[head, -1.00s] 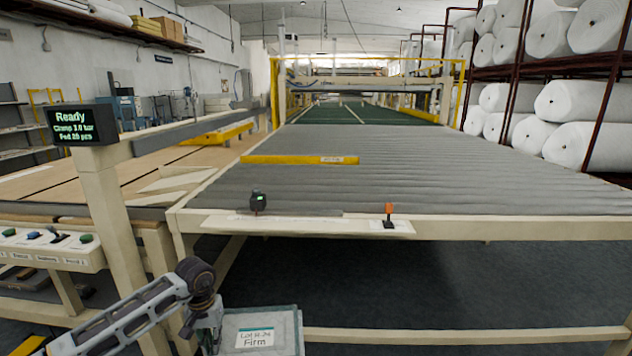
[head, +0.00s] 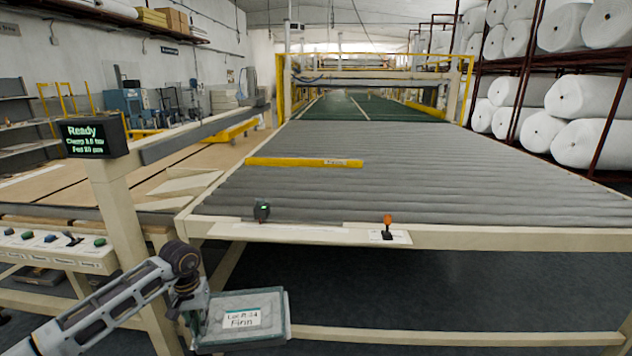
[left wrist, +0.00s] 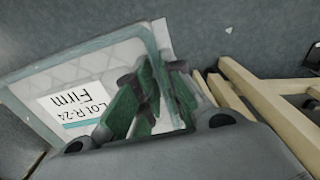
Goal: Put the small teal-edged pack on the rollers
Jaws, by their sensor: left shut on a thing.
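The small teal-edged pack (head: 266,302) is a flat grey-green slab with a white label reading "Firm", at the lower middle of the head view. It also shows in the left wrist view (left wrist: 50,70), label upside down. My left gripper (head: 194,312) is shut on its left edge and holds it in the air, in front of and below the roller table's front rail. Its green fingers (left wrist: 148,98) overlap the pack's edge in the wrist view. The rollers (head: 400,195) form a wide grey ribbed bed, with a yellow bar (head: 305,162) lying across it. My right gripper is out of view.
A cream front rail (head: 480,238) edges the rollers and carries a small green-lit device (head: 262,211) and an orange-topped switch (head: 388,228). A post with a "Ready" display (head: 95,137) and a button panel (head: 55,248) stand at left. The near roller surface is largely clear.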

